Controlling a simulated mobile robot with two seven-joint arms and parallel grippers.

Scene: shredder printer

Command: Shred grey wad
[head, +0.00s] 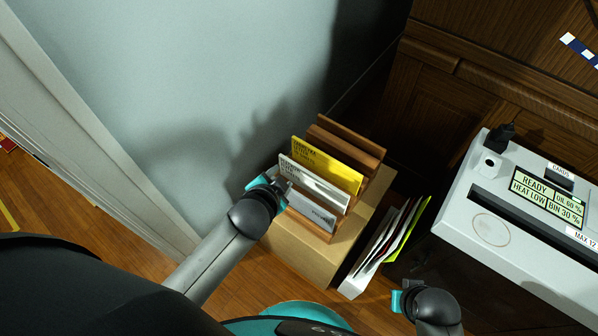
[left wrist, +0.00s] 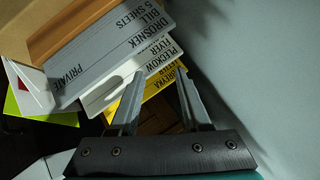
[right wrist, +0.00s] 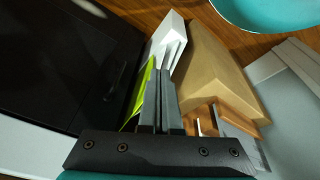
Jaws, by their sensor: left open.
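The grey wad (head: 312,211) stands in the front slot of a wooden rack. In the left wrist view the grey wad (left wrist: 110,45) reads "Drosnek bill 5 sheets private". My left gripper (head: 284,188) is open at the left end of the rack. In the left wrist view its fingers (left wrist: 160,85) are apart, with nothing clearly between them. The white shredder (head: 465,210) stands at right, with a long dark slot and a display reading "Ready, heat low, bin 30 %". My right gripper (right wrist: 160,85) has its fingers together and appears empty.
A white wad (head: 315,183) and a yellow wad (head: 327,164) stand behind the grey one. The rack sits on a cardboard-coloured box (head: 300,250). A white file holder (head: 352,287) with papers stands between box and shredder. A wall (head: 190,90) rises behind the left gripper.

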